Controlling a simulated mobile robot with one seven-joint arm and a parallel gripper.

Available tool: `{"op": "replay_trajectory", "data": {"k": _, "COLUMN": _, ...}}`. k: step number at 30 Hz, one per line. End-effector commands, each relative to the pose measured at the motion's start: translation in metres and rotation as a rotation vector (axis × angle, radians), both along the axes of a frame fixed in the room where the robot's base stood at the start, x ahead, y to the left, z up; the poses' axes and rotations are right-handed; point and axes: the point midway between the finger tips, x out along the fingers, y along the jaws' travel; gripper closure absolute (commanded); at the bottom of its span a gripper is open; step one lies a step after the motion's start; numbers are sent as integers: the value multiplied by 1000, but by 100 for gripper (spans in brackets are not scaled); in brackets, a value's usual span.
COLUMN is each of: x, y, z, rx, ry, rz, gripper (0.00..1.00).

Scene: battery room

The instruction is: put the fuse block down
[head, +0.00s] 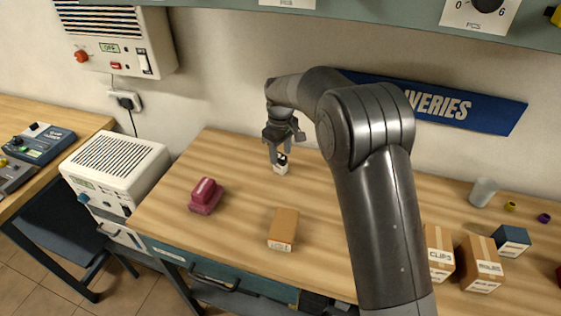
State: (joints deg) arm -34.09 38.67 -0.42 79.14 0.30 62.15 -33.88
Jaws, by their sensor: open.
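My gripper (283,150) is at the back of the wooden table, pointing down, with its fingers open. A small white block with a dark top, which looks like the fuse block (281,168), is directly under the fingers. It appears to rest upright on the table (240,160). The fingers hide part of its top, and I cannot tell whether they touch it.
A dark pink object (205,196) and a brown box (283,229) sit in front of the gripper. Cartons (482,263), a dark blue box (512,240) and a grey cylinder (483,192) stand at right. A white machine (115,170) stands left. Bare wood surrounds the block.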

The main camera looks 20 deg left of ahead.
Motion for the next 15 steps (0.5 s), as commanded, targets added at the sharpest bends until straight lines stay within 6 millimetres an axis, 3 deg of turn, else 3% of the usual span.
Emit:
{"op": "replay_trajectory", "data": {"k": 6, "x": 0, "y": 0, "z": 45, "rx": 1, "ry": -3, "rz": 0, "gripper": 51}}
{"op": "replay_trajectory", "data": {"k": 15, "x": 0, "y": 0, "z": 70, "rx": 0, "ry": 0, "rz": 1, "gripper": 51}}
